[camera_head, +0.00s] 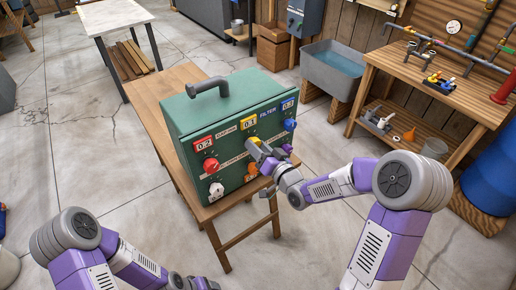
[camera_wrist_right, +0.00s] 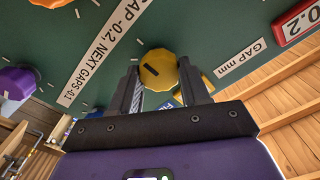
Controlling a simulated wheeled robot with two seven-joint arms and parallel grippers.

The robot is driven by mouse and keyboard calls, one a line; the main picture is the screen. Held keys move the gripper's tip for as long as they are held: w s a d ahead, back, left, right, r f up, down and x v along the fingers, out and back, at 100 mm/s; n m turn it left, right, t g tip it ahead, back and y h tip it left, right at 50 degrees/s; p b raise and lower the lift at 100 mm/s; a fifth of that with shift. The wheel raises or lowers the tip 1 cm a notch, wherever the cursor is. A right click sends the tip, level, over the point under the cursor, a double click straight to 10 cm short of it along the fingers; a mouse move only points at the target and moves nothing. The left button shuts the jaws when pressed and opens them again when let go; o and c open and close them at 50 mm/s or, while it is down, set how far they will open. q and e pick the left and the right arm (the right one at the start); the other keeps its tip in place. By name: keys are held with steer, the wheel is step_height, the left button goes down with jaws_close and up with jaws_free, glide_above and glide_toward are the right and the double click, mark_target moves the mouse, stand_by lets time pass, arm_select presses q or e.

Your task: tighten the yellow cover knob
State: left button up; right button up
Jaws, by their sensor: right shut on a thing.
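The green box (camera_head: 185,130) with a grey top handle stands on a wooden bench. Its front panel bears coloured knobs and number plates. The yellow knob (camera_head: 254,141) is on the middle of the panel, partly covered by my right gripper (camera_head: 262,155). In the right wrist view the yellow knob (camera_wrist_right: 158,66) is faceted with a dark mark, and sits between the two fingers of my right gripper (camera_wrist_right: 158,85), which is shut on it. Another yellow piece shows partly behind the right-hand finger. My left arm enters at the lower left; its gripper fingers do not show.
On the panel are a red knob (camera_head: 211,165), a white knob (camera_head: 216,189), a blue knob (camera_head: 290,124), a purple knob (camera_head: 287,148) and an orange knob (camera_head: 253,169). The wooden bench (camera_head: 150,100) extends behind the box. A workbench (camera_head: 450,95) stands at right, with open floor between.

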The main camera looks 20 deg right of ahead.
stand_by(0.3)
steer(key=o, duration=1.1)
steer(key=shift+c, duration=0.2)
steer(key=v, duration=0.7)
steer(key=shift+s, duration=0.3)
steer(key=shift+d, duration=0.1)
